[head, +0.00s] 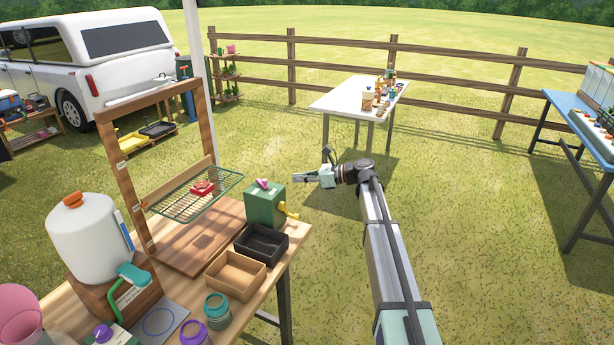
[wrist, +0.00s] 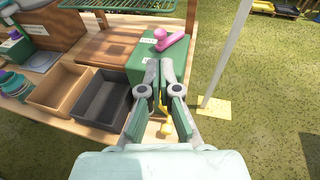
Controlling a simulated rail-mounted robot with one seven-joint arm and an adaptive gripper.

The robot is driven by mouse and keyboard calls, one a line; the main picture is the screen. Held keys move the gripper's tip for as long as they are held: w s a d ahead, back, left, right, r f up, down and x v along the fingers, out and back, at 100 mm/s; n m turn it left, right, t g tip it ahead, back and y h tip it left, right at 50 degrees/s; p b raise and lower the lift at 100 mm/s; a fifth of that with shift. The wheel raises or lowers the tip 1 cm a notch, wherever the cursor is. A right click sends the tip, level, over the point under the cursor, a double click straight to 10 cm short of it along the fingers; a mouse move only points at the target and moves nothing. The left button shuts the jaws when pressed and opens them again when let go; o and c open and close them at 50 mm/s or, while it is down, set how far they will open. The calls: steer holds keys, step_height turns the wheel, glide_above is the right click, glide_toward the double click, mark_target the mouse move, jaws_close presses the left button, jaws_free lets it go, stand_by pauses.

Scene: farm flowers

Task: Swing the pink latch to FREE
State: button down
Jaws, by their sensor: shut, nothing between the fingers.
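The pink latch (head: 262,183) sits on top of a green box (head: 264,207) at the right end of the wooden bench. In the wrist view the pink latch (wrist: 171,40) lies flat on the box top, with small white labels beside it; their words are too small to read. A yellow handle (head: 289,212) sticks out from the box's side. My gripper (head: 297,176) is shut and empty, to the right of the box and apart from the latch. In the wrist view my gripper's fingertips (wrist: 160,68) appear just below the latch and hide part of the box front.
A black tray (head: 262,244) and a tan tray (head: 235,274) stand beside the green box. A wire rack (head: 195,194) with a red item hangs in a wooden frame (head: 157,160) to the left. Jars and a white tank (head: 90,238) stand further along. Open grass lies to the right.

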steer(key=p+x, duration=0.2)
steer(key=x, duration=0.7)
